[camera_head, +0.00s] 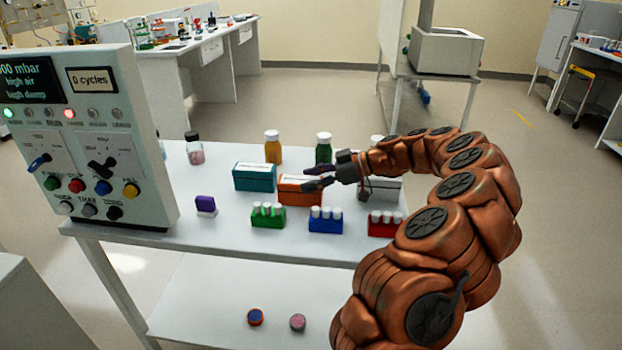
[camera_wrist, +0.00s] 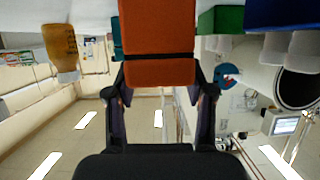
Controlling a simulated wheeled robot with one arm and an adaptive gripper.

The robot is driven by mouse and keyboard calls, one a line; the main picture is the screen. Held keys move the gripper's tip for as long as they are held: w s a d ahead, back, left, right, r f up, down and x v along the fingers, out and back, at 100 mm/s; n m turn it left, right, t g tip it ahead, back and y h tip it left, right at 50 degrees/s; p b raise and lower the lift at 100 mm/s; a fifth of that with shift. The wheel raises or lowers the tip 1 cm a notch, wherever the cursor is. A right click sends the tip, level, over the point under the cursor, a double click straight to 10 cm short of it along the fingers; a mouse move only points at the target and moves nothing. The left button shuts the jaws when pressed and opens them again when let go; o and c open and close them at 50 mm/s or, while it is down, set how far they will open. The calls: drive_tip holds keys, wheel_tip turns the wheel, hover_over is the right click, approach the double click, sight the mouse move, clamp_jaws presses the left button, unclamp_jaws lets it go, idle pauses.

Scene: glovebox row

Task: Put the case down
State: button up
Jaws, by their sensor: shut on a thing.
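The orange case (camera_head: 298,192) with a white top label is at the middle of the white table (camera_head: 190,240). My gripper (camera_head: 322,178) reaches in from the right and is shut on it. In the wrist view, the orange case (camera_wrist: 157,45) sits between both fingers of my gripper (camera_wrist: 158,92), with a dark line across it. I cannot tell whether its underside touches the table. A teal case (camera_head: 254,177) stands close to its left. A grey case (camera_head: 382,188) is to its right, partly hidden by my arm.
Green (camera_head: 268,217), blue (camera_head: 325,222) and red (camera_head: 385,226) vial racks stand in front. An amber bottle (camera_head: 272,150) and a green bottle (camera_head: 323,150) stand behind. A purple-and-white block (camera_head: 205,205) and control panel (camera_head: 95,150) are at left. Bare tabletop lies between the block and teal case.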

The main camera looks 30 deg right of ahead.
drive_tip(key=shift+f+b, duration=0.15)
drive_tip(key=shift+b, duration=0.15)
drive_tip(key=o, duration=1.3)
drive_tip(key=shift+r+p, duration=0.3)
drive_tip(key=shift+p, duration=0.2)
drive_tip(key=b+v, duration=0.2)
drive_tip(key=v, duration=1)
drive_tip(key=shift+f, duration=0.15)
drive_tip(key=shift+w, duration=0.1)
